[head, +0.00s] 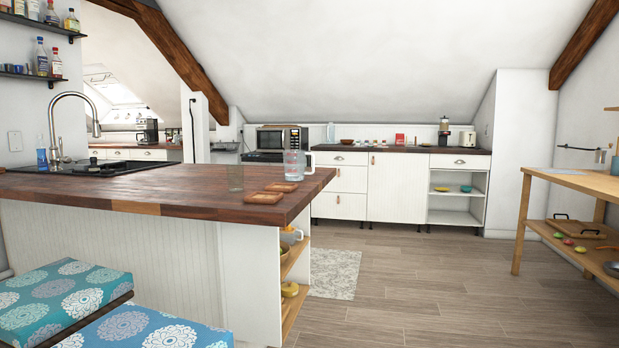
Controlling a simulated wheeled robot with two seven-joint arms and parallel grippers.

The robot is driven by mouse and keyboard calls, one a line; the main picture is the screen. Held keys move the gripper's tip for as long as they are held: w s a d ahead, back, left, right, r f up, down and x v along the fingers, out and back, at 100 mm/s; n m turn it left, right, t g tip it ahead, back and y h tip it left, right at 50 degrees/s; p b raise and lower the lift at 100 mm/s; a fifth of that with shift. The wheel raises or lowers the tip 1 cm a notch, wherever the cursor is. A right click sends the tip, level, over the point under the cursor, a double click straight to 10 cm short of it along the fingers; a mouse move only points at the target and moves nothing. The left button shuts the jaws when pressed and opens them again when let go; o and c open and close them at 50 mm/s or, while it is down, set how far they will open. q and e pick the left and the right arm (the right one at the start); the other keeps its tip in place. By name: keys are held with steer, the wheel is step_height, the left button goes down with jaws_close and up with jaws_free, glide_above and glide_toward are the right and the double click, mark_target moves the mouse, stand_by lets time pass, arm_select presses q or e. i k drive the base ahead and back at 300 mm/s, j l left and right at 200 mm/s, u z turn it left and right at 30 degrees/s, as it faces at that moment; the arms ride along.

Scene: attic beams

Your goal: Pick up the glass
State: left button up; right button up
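A clear glass (236,178) stands upright on the dark wooden counter (150,192), near its right end. A clear measuring jug (295,165) with a handle stands just to its right and a little farther back, apart from it. Neither of my grippers shows in the head view, so I cannot see their state.
A sink with a tall tap (75,115) is at the left. Patterned stools (60,300) stand in front of the counter. The wooden floor (420,285) to the right is clear up to a wooden table (570,181).

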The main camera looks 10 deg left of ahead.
mark_target(235, 170)
steer(key=i+l+z, duration=0.15)
steer(key=i+z, duration=0.85)
steer(key=i+u, duration=0.3)
steer(key=u, duration=0.15)
steer(key=i+l+u, duration=0.2)
steer(key=u, duration=0.2)
steer(key=i+l, duration=0.05)
steer(key=i, duration=0.05)
